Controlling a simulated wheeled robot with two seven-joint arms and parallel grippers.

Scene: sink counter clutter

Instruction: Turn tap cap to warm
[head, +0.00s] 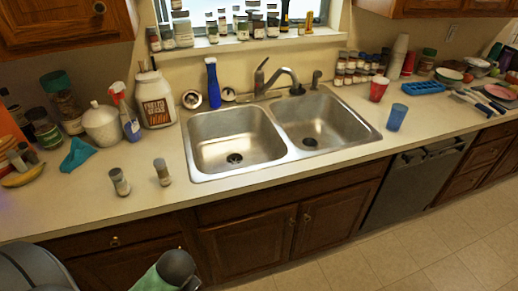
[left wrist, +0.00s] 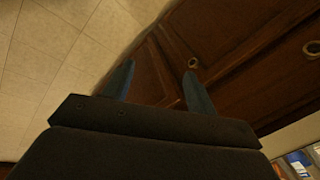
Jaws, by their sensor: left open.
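The tap (head: 276,76) stands behind the double sink (head: 290,148), at the middle of its back edge. Its spout reaches toward the right basin, and its cap with a lever (head: 262,66) points up. Which temperature the cap is set to cannot be told. My left gripper shows in the left wrist view (left wrist: 158,90) with its two fingers apart and empty, in front of brown cabinet doors. It is well below and away from the tap. In the head view only parts of my arm show at the bottom left, and no fingertips are clear. My right gripper is not in view.
A blue bottle (head: 213,82) stands left of the tap and a small dark sprayer (head: 316,80) right of it. Two shakers (head: 162,172) stand left of the sink. A red cup (head: 378,88) and a blue cup (head: 396,117) stand right. The counter's front edge is clear before the sink.

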